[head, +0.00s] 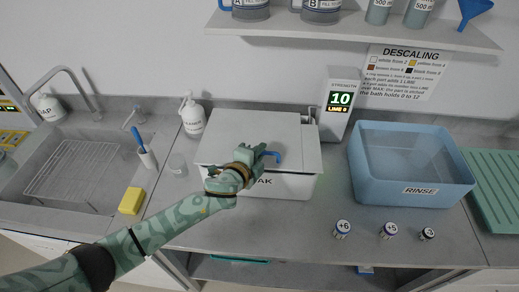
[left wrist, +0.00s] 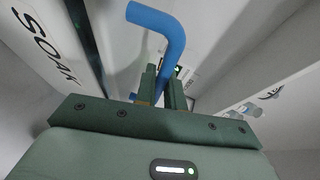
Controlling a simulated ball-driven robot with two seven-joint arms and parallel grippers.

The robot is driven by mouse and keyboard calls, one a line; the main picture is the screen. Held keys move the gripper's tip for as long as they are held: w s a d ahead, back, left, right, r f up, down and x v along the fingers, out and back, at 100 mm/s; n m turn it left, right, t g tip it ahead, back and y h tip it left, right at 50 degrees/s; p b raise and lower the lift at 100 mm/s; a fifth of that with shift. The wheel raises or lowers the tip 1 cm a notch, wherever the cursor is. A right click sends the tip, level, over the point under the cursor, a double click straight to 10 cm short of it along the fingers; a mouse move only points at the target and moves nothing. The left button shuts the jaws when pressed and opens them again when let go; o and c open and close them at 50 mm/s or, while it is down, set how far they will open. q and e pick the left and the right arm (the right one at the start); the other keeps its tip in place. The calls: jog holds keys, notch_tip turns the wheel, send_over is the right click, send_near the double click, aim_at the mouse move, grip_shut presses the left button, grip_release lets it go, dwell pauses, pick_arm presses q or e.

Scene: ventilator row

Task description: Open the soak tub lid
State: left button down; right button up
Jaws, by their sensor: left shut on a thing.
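The soak tub (head: 290,187) is white with a SOAK label on its front, partly hidden by my left arm. Its grey lid (head: 230,130) covers the top and looks flat in the head view. A blue bent handle (head: 274,155) stands at the lid's front part; it also shows large in the left wrist view (left wrist: 165,30). My left gripper (head: 258,154) is at this handle. In the left wrist view its two fingers (left wrist: 163,88) are closed around the handle's lower part. My right gripper is not in view.
A display box (head: 338,104) reading 10 stands right of the tub. A blue RINSE basin (head: 412,190) is farther right. A shelf (head: 350,32) hangs above.

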pick_arm(q)
jog(key=w+r+g+p, duration=0.1)
jog(key=w+r+p, duration=0.5)
jog(key=r+p, duration=0.6)
jog(key=shift+w+n+g+p, duration=0.3)
jog(key=shift+p, duration=0.95)
jog(key=c, duration=1.8)
grip_release()
jog(key=shift+o, duration=0.2)
jog(key=p+v, duration=0.2)
jog(key=v, duration=1.4)
jog(key=shift+r, duration=0.2)
